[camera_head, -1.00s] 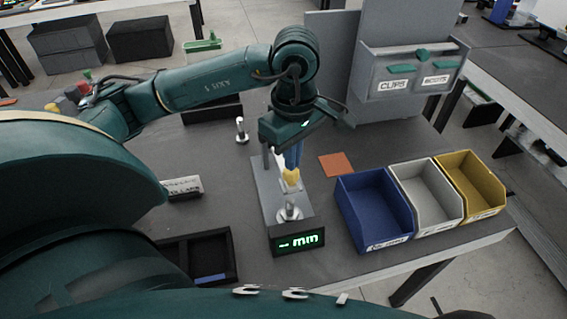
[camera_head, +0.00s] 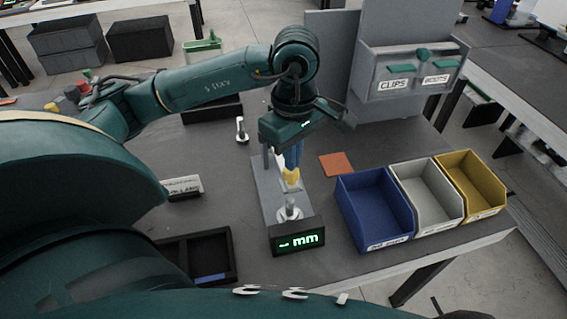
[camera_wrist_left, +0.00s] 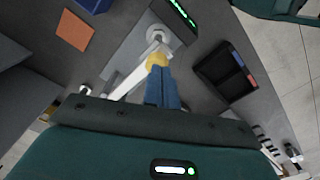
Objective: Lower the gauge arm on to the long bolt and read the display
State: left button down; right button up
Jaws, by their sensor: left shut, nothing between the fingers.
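The gauge's grey base plate (camera_head: 268,197) stands mid-table, with its black display (camera_head: 297,241) at the near end showing a dash and "mm" in green. A silver bolt (camera_head: 289,209) stands upright on the gauge. It also shows in the left wrist view (camera_wrist_left: 160,33). The pale gauge arm (camera_wrist_left: 132,80) carries a yellow knob (camera_wrist_left: 156,60) close to the bolt; I cannot tell whether the arm touches it. My left gripper (camera_head: 292,167) is shut and empty, its blue fingertips pointing down at the yellow knob, apparently at or just above it. My right gripper is out of view.
Another silver bolt (camera_head: 241,131) stands on the table behind left. Blue (camera_head: 372,210), white (camera_head: 428,191) and yellow (camera_head: 470,184) bins stand to the right. A black tray (camera_head: 231,258) lies at front left.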

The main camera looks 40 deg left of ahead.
aim_at(292, 183)
pick_arm(q)
jog(key=shift+f+b, duration=0.7)
jog(key=shift+f, duration=0.05)
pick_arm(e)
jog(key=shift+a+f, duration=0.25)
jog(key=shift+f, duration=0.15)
